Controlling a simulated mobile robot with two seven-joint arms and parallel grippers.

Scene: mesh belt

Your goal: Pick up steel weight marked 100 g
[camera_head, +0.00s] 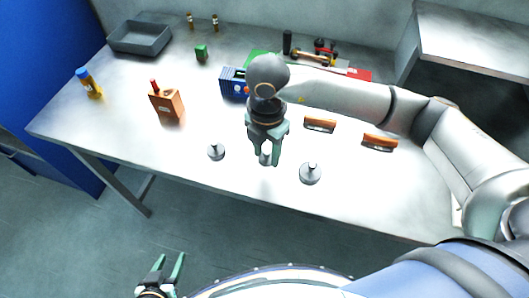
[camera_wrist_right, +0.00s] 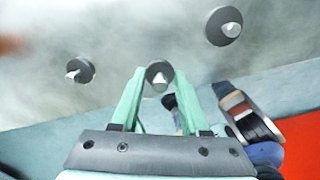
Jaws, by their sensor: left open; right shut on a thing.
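Three grey steel weights with knobs are near the table's front edge. The middle weight (camera_head: 265,156) is between the fingertips of my right gripper (camera_head: 267,160), which is shut on it. In the right wrist view the held weight (camera_wrist_right: 158,72) shows between the green fingers (camera_wrist_right: 156,84). I cannot tell whether it touches the table. A similar small weight (camera_head: 216,153) stands to its left, and a larger one (camera_head: 310,174) to its right; both stand apart from the gripper. No gram marks are readable. My left gripper (camera_head: 165,270) is open and empty, below the table's front edge.
Two orange-brown handled things (camera_head: 320,125) (camera_head: 380,142) lie right of the gripper. A wooden block (camera_head: 167,102), a blue box (camera_head: 234,83), a yellow bottle (camera_head: 90,84) and a grey tray (camera_head: 140,37) stand further back. The table's front left is clear.

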